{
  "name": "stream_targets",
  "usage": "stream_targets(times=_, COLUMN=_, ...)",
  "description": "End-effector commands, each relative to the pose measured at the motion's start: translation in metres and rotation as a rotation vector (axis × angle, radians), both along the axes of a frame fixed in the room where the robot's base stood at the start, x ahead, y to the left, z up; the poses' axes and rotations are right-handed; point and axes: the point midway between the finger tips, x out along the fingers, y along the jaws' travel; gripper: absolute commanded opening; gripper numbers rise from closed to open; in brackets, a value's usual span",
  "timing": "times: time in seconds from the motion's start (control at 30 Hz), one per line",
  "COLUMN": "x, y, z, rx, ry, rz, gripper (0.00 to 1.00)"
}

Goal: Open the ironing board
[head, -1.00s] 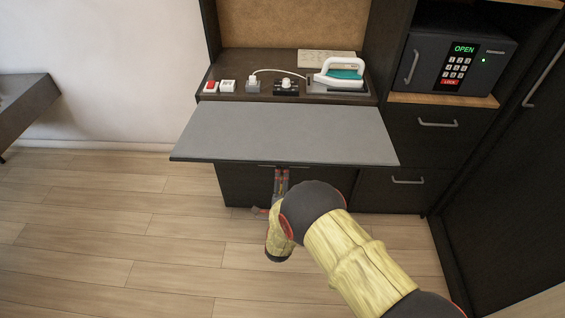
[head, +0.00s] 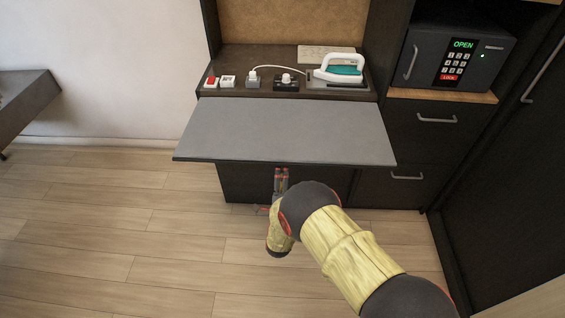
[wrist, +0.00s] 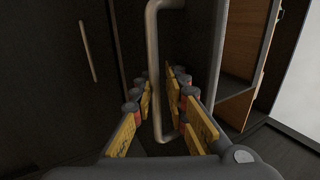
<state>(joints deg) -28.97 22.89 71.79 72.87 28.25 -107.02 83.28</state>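The ironing board (head: 285,130) is a flat grey panel reaching out from the vanity, below the top that carries the iron (head: 340,70). It lies level. My gripper (head: 281,175) is under its front edge, partly hidden by my arm and the board. In the wrist view, my gripper (wrist: 160,85) has its yellow-padded fingers apart, one on each side of a metal bar handle (wrist: 155,60). Gaps show beside the bar, and I see no clear grip on it. The handle is on a dark front; in the head view the board hides it.
White and red switches (head: 220,83) and plugs (head: 287,82) stand on the vanity top. A safe (head: 460,55) and dark drawers (head: 425,130) are at the right. A shelf (head: 25,105) juts from the left wall. The wooden floor (head: 130,240) is clear at left.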

Motion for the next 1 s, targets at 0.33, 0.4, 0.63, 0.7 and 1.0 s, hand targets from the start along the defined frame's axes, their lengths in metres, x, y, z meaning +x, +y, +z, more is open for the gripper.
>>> stream_targets(times=0.33, x=0.002, y=0.001, z=0.005, rx=0.005, ry=-0.01, rz=-0.001, gripper=0.15)
stream_targets(times=0.4, x=0.002, y=0.001, z=0.005, rx=0.005, ry=-0.01, rz=-0.001, gripper=0.15)
stream_targets(times=0.63, x=-0.015, y=0.002, z=-0.005, rx=0.002, ry=-0.007, rz=0.001, gripper=0.15)
stream_targets(times=0.7, x=-0.027, y=0.002, z=-0.012, rx=0.001, ry=-0.004, rz=0.003, gripper=0.15)
stream_targets(times=1.0, x=-0.082, y=0.005, z=-0.043, rx=0.0, ry=-0.001, rz=0.004, gripper=0.15)
